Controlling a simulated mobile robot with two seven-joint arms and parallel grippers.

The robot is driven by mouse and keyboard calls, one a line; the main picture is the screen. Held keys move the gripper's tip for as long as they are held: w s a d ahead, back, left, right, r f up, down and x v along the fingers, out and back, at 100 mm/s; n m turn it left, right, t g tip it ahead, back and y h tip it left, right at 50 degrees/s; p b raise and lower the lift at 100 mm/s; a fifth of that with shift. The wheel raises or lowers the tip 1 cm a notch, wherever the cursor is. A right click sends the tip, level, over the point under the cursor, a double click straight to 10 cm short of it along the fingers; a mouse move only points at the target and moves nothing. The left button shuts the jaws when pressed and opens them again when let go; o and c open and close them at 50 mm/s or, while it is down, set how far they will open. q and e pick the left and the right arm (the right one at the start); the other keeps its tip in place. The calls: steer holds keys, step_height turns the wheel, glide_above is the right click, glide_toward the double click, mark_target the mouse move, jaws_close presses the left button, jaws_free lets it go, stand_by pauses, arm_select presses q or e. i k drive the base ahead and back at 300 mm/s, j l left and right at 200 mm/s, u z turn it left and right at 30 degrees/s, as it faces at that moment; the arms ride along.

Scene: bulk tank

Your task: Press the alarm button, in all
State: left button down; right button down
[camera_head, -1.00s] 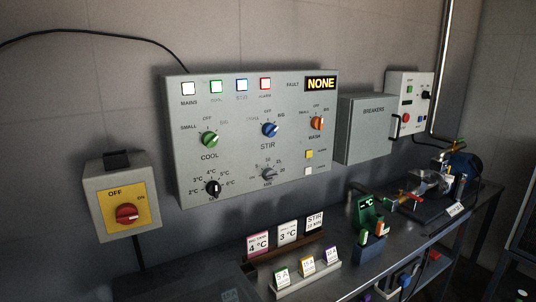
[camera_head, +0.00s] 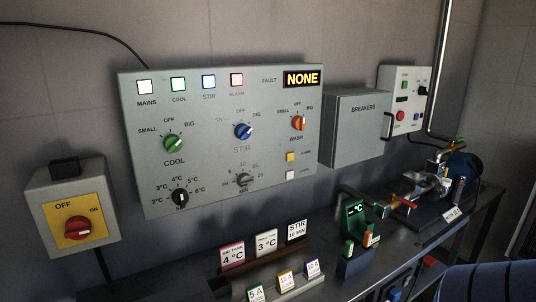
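The grey control panel (camera_head: 215,205) hangs on the wall in the head view. A small square yellow button (camera_head: 290,157) sits at its lower right, with a tiny label beside it that seems to read ALARM. Nothing touches this button or covers it. A pale square button (camera_head: 290,175) is just below it. The red-framed lamp (camera_head: 236,80) labelled ALARM is in the top row, and the fault display (camera_head: 301,79) reads NONE. Neither of my grippers is in view.
A red rotary switch (camera_head: 78,229) is on the left box. The breaker box (camera_head: 355,130) and a smaller control box (camera_head: 413,90) are to the right. Below the panel, the bench holds cards (camera_head: 232,256), a green device (camera_head: 353,217) and a metal machine (camera_head: 433,185).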

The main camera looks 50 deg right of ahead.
mark_target(290, 156)
steer(key=k+l+u, duration=0.1)
steer(key=l+u, duration=0.3)
steer(key=l, duration=1.05)
steer(key=k+l, duration=0.15)
steer(key=l, duration=0.4)
